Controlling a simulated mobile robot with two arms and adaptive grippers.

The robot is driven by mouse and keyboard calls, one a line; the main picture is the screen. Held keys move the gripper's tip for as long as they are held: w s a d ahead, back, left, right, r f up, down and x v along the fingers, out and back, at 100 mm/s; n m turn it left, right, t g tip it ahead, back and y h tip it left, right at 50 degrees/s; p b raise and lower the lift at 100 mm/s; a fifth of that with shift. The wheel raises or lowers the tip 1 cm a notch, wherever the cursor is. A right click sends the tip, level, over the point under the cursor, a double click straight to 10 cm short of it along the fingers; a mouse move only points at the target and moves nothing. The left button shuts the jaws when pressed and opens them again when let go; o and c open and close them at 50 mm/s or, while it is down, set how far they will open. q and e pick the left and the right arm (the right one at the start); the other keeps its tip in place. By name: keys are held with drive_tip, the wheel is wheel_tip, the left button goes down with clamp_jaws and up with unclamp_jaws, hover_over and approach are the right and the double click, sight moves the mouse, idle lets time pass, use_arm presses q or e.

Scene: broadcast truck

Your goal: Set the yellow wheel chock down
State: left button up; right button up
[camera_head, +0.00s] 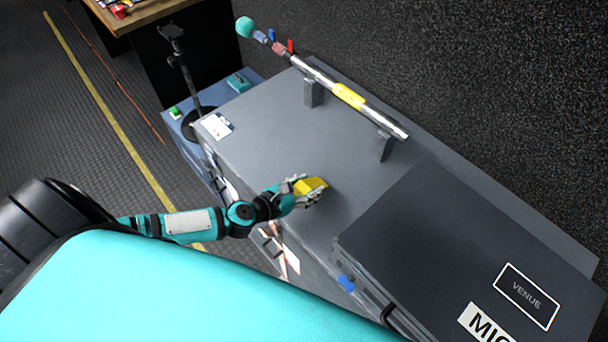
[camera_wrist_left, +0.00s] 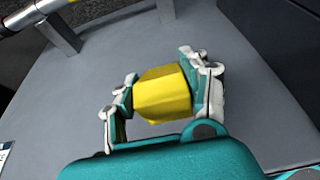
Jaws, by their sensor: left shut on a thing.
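The yellow wheel chock (camera_head: 311,186) is between the fingers of my left gripper (camera_head: 304,190), over the grey case top (camera_head: 262,140). In the left wrist view, the chock (camera_wrist_left: 162,94) is a yellow block gripped on both sides by the fingers of my left gripper (camera_wrist_left: 165,95). I cannot tell whether its underside touches the grey surface (camera_wrist_left: 140,55). My right gripper does not show in either view.
A microphone boom pole (camera_head: 325,82) with a teal tip lies on two supports along the far side. A dark case (camera_head: 460,245) stands at the right. A blue case with a black stand (camera_head: 181,70) is at the back left. The grey top around the chock is clear.

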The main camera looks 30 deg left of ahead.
sight(306, 179)
use_arm(q)
drive_tip(key=w+a, duration=0.1)
drive_tip(key=w, duration=0.1)
drive_tip(key=w+a, duration=0.1)
drive_tip(key=shift+w+a+f, duration=0.15)
drive_tip(key=shift+w+f, duration=0.05)
drive_tip(key=shift+w, duration=0.2)
drive_tip(key=shift+w+a+f+b, duration=0.1)
drive_tip(key=shift+w+f+b, duration=0.1)
drive_tip(key=shift+b, duration=0.1)
drive_tip(key=shift+f+b, duration=1.1)
drive_tip(key=shift+f, duration=0.45)
drive_tip(key=shift+s, duration=0.1)
drive_tip(key=shift+f, duration=0.25)
drive_tip(key=o, duration=1.2)
drive_tip(key=shift+o, duration=0.2)
drive_tip(key=shift+r, duration=0.2)
